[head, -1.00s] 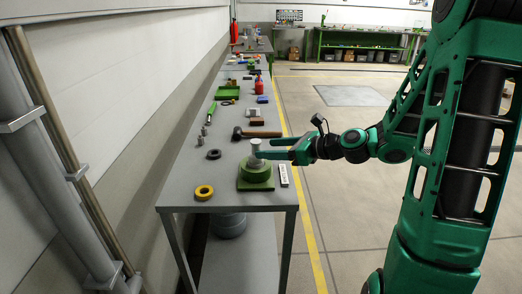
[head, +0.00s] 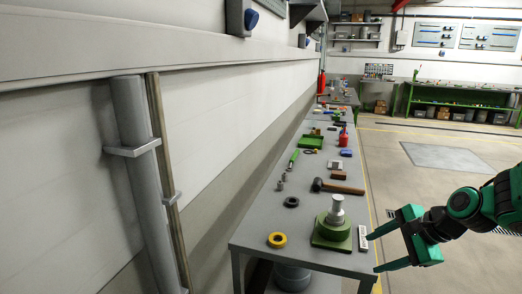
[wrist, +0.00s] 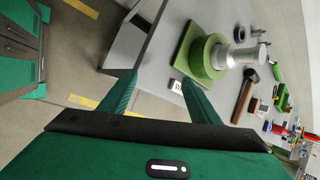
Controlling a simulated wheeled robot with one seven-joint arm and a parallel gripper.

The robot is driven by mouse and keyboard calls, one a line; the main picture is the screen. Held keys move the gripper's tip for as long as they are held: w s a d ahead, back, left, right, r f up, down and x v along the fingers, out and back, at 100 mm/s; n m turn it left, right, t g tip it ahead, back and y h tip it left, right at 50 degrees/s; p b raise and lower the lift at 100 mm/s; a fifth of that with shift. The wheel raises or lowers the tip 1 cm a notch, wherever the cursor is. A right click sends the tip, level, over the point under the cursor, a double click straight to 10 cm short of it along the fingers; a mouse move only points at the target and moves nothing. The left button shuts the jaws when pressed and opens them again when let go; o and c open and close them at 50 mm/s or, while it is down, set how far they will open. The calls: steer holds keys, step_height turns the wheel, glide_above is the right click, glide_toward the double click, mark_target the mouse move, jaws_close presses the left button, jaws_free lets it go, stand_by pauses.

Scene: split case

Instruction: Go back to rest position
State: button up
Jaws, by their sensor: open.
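My gripper (head: 374,253) is open and empty, off the right edge of the workbench in the head view. Its two green fingers point left towards the bench and are apart from everything. In the wrist view my gripper (wrist: 156,80) shows its spread fingers with nothing between them. The green round case (head: 332,232) stands on its square green base near the bench's front end, left of the fingers. A grey metal cylindrical part (head: 336,210) stands upright on top of it. In the wrist view the case (wrist: 203,58) and the metal part (wrist: 235,57) lie beyond the fingertips.
The grey bench (head: 262,222) holds a yellow ring (head: 277,240), a black ring (head: 291,202), a hammer (head: 338,187), a white labelled block (head: 362,238) and a red bottle (head: 343,138). A wall runs along the left. Open floor (head: 420,200) lies to the right.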

steer(key=s+d+r+n+g+h, duration=0.1)
steer(key=s+d+n+g, duration=0.1)
steer(key=s, duration=0.6)
steer(key=s+d+r+n+g+h, duration=0.1)
steer(key=s+d+r+n+g, duration=0.1)
steer(key=s+d+n, duration=0.2)
steer(key=s+d+r+n+g+h, duration=0.1)
steer(key=s+d+n+h, duration=0.1)
steer(key=s, duration=0.9)
steer(key=d+n, duration=0.1)
steer(key=n, duration=0.1)
steer(key=shift+s+d+r+n+g, duration=0.2)
steer(key=shift+s+r+n+g, duration=0.15)
steer(key=shift+n+g, duration=0.05)
steer(key=shift+w+f, duration=0.25)
steer(key=shift+w, duration=0.4)
